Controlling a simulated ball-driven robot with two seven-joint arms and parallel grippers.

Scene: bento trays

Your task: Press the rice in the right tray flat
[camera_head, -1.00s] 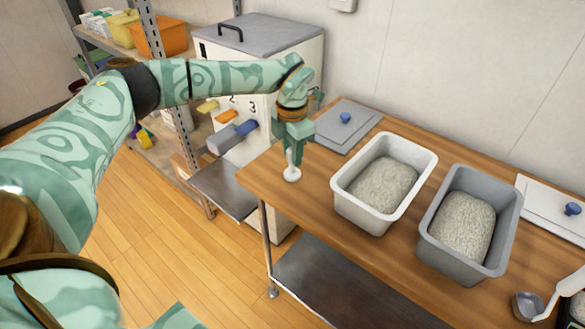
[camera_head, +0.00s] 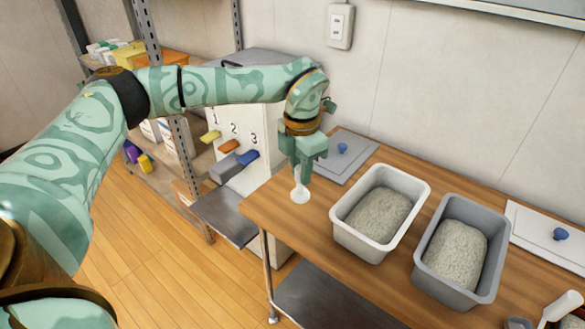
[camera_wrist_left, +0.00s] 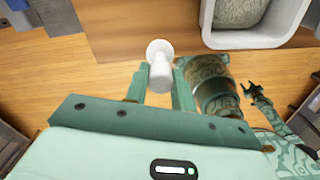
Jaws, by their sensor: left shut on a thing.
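My left gripper (camera_head: 302,172) is shut on a white presser (camera_head: 300,193) with a round foot, held pointing down near the table's left end. The presser also shows between the fingers in the left wrist view (camera_wrist_left: 160,62). The right tray is grey (camera_head: 424,270) and holds a mound of rice (camera_head: 455,252) with a rounded top. The left tray is white (camera_head: 345,236) and holds rice (camera_head: 377,215) too. My left gripper is to the left of both trays, apart from them. My right gripper is not clearly seen in the head view; an arm with a dark gripper (camera_wrist_left: 252,90) shows in the left wrist view.
A grey lid with a blue knob (camera_head: 342,148) lies behind the left tray. A white lid with a blue knob (camera_head: 560,234) lies right of the grey tray. A ladle (camera_head: 562,306) is at the bottom right. A numbered dispenser (camera_head: 232,130) stands left of the table.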

